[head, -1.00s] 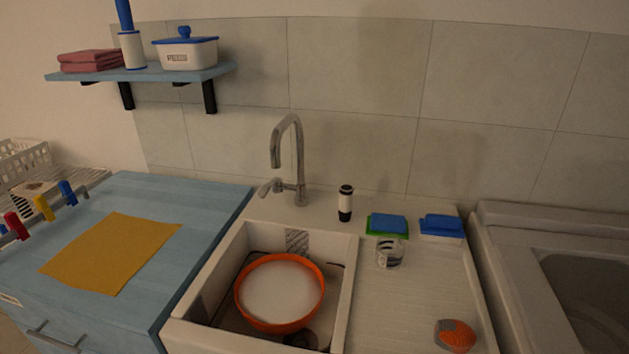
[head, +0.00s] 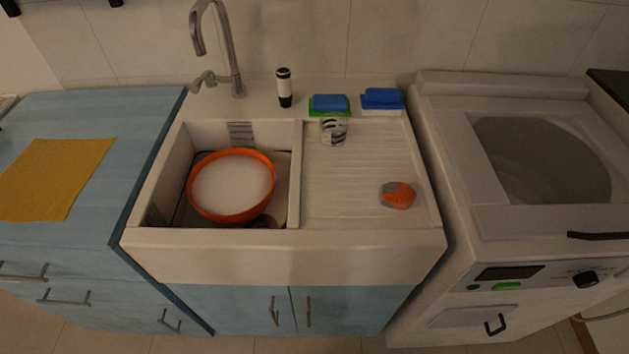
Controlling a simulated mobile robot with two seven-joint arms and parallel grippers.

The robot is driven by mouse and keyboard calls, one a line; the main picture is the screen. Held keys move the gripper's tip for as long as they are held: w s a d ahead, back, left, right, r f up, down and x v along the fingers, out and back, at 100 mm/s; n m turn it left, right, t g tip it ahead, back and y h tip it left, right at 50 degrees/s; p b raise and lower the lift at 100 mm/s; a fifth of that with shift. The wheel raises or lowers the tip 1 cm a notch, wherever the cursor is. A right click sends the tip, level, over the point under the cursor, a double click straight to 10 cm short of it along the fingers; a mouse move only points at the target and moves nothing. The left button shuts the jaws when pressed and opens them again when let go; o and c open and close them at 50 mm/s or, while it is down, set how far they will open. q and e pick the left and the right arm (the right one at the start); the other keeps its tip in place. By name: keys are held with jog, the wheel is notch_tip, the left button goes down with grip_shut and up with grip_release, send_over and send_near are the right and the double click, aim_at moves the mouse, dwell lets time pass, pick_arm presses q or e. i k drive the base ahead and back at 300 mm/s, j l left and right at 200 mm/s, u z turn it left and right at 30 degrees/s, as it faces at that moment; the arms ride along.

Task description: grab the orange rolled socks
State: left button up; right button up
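The orange rolled socks (head: 398,195), a small orange and grey bundle, lie on the ribbed drainboard (head: 350,209) to the right of the sink basin, close to its front right corner. Nothing covers them. Neither of my grippers shows in the head view, so their state is hidden.
An orange bowl (head: 232,186) sits in the basin. A glass (head: 333,129), a green and blue sponge (head: 329,104), a blue sponge (head: 381,98), a black and white bottle (head: 284,87) and the faucet (head: 229,50) stand behind. A washing machine (head: 500,225) is right. The drainboard around the socks is clear.

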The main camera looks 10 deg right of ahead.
aim_at(400, 195)
jog(key=l+z, duration=0.3)
jog(key=z, duration=0.15)
jog(key=l+z, duration=0.25)
jog(key=z, duration=0.2)
jog(key=i+l+z, duration=0.1)
jog(key=l+z, duration=0.15)
jog(key=z, duration=0.15)
